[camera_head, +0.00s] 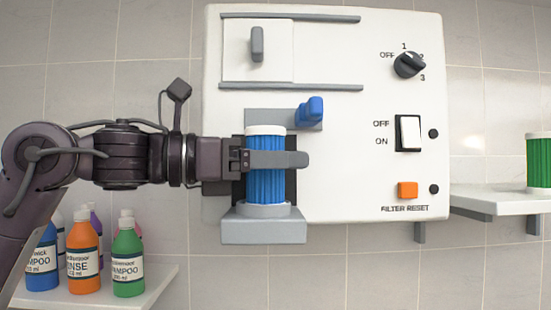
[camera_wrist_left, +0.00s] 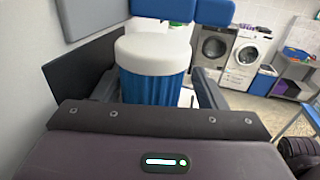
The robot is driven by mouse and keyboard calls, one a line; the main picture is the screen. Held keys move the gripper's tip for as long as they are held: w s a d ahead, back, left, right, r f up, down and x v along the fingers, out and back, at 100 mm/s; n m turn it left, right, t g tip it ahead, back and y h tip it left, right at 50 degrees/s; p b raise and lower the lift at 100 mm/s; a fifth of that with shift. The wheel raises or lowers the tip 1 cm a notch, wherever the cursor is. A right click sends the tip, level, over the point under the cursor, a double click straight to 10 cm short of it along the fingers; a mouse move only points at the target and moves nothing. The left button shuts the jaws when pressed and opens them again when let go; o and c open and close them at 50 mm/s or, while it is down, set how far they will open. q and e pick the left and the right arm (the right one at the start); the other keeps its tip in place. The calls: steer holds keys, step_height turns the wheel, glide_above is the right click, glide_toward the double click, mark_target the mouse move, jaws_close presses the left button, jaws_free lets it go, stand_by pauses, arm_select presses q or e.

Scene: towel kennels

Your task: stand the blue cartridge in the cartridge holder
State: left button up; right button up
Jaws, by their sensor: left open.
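The blue cartridge (camera_head: 265,186), ribbed with a white cap, stands upright with its lower end at the grey cartridge holder (camera_head: 263,231) on the white panel's lower left. Whether it is fully seated cannot be told. My left gripper (camera_head: 290,159) comes in from the left, level with the cartridge's upper body, one finger crossing in front of it. In the left wrist view the cartridge (camera_wrist_left: 152,88) stands between the two open fingers (camera_wrist_left: 157,90). A gap shows at the right finger; contact on the left is unclear. My right gripper is not in view.
A blue lever (camera_head: 310,111) juts out just above right of the cartridge. The panel (camera_head: 340,135) carries a dial, a switch and an orange button. Several bottles (camera_head: 85,258) stand on a shelf lower left. A green cartridge (camera_head: 538,162) stands on the right shelf (camera_head: 497,199).

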arm_select(q)
steer(key=shift+w+a+r+b, duration=0.1)
steer(key=shift+a+b, duration=0.1)
steer(key=shift+a, duration=0.15)
steer(key=shift+a+r+b, duration=0.1)
steer(key=shift+a+b, duration=0.05)
steer(key=shift+a, duration=0.15)
steer(key=b+v, duration=0.2)
steer(key=v, duration=0.4)
steer(key=shift+s+a+f, duration=0.2)
steer(key=shift+s+a, duration=0.05)
steer(key=shift+s, duration=0.05)
steer(key=shift+a, duration=0.1)
